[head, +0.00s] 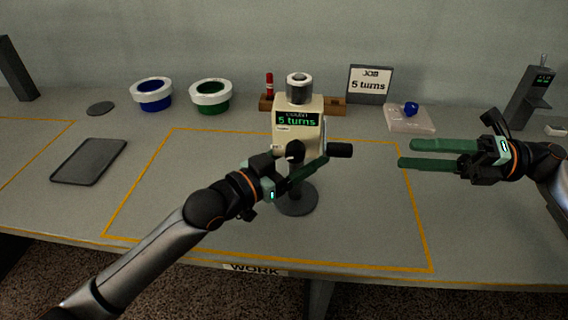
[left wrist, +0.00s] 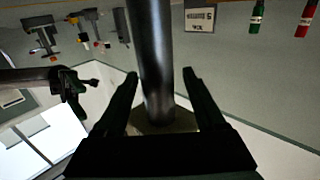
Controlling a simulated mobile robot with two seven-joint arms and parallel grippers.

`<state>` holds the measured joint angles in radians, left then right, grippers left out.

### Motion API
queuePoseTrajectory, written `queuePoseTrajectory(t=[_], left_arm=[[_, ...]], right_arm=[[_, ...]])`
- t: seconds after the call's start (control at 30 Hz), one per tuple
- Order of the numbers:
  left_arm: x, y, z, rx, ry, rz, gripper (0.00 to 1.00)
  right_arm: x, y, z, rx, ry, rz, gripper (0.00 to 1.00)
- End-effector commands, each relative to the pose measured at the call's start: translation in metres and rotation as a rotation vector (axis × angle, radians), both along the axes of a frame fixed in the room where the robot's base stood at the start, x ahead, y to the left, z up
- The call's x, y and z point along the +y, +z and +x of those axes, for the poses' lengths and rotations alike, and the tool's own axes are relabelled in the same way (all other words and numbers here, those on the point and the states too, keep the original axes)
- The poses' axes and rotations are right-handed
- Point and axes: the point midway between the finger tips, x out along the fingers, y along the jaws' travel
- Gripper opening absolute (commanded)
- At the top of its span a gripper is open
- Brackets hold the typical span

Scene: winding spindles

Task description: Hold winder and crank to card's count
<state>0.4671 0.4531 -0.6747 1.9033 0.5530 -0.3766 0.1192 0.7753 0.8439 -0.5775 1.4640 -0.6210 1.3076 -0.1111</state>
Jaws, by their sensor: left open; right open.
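The cream winder (head: 284,136) stands on a round dark base (head: 297,203) in the marked work area, its display reading "5 turns". Its crank has a black handle (head: 340,150) sticking out to the right. The card (head: 370,83) behind reads "JOB 5 turns". My left gripper (head: 308,172) is in front of the winder's lower part. In the left wrist view its open fingers stand either side of the dark post (left wrist: 155,60); I cannot tell whether they touch it. My right gripper (head: 404,154) is open and empty, apart from the crank handle, to its right.
A dark tray (head: 89,161) lies left. A wooden rack (head: 330,99) with a red item, a pale block (head: 411,120) and a grey stand (head: 530,100) are behind.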

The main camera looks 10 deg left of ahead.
Motion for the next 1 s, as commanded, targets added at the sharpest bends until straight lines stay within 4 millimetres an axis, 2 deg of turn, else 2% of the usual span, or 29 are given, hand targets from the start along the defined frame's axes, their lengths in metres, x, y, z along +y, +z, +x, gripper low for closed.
queuePoseTrajectory(t=[0.3,0.5,0.7,1.0], left_arm=[[0.044,-0.002,-0.047,0.003,0.0,0.004,0.72],[0.067,-0.002,-0.07,0.005,0.0,0.005,0.72],[0.076,-0.001,-0.08,0.004,-0.001,0.002,0.72],[0.077,-0.001,-0.081,0.003,-0.001,0.001,0.72]], right_arm=[[0.0,0.0,0.0,0.0,0.0,0.0,0.59],[0.0,0.0,0.0,0.0,0.0,0.0,0.59],[0.0,0.0,0.0,0.0,0.0,0.0,0.59],[0.0,0.0,0.0,0.0,0.0,0.0,0.59]])
